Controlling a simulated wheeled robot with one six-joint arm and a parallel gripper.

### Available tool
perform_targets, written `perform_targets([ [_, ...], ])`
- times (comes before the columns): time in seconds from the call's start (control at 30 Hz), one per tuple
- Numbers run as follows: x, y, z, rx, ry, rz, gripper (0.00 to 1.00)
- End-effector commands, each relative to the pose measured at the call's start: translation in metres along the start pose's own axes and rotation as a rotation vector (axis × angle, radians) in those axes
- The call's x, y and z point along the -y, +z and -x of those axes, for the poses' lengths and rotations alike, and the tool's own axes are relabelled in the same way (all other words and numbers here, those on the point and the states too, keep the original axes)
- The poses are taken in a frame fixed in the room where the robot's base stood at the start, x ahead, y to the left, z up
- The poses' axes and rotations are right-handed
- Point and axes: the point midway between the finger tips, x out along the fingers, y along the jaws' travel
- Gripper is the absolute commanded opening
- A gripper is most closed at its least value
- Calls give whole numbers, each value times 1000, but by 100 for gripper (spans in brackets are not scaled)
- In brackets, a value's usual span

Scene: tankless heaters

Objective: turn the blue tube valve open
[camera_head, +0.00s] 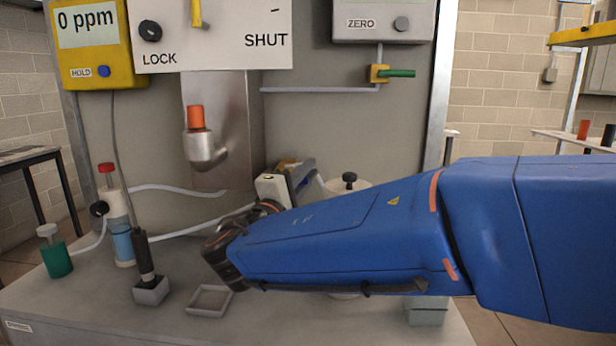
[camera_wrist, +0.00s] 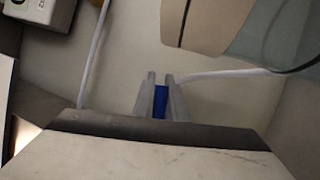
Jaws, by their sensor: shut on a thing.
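In the wrist view, the two grey fingers of my gripper (camera_wrist: 160,80) are closed on a narrow blue piece (camera_wrist: 160,102), which fits the blue valve's handle. Only a small part of it shows between the fingers; its body and how far it is turned are hidden. A white tube (camera_wrist: 212,75) runs off to the right just behind the fingertips. In the head view, my arm reaches in from the right across the bench, and it hides the fingertips and the blue valve.
A cream block (camera_wrist: 205,22) stands close by at the upper right of the wrist view. On the bench are a blue-liquid bottle (camera_head: 122,240), a green bottle (camera_head: 56,255), a probe in a stand (camera_head: 147,265) and an empty square tray (camera_head: 210,301). A green-handled valve (camera_head: 398,73) sits on the panel.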

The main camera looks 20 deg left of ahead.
Motion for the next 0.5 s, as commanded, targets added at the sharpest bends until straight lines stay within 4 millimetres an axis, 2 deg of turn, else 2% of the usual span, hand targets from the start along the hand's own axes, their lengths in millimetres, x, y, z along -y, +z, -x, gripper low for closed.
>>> perform_targets([
  [0.5, -24, -10, -1, -94, 180, 436, 0],
])
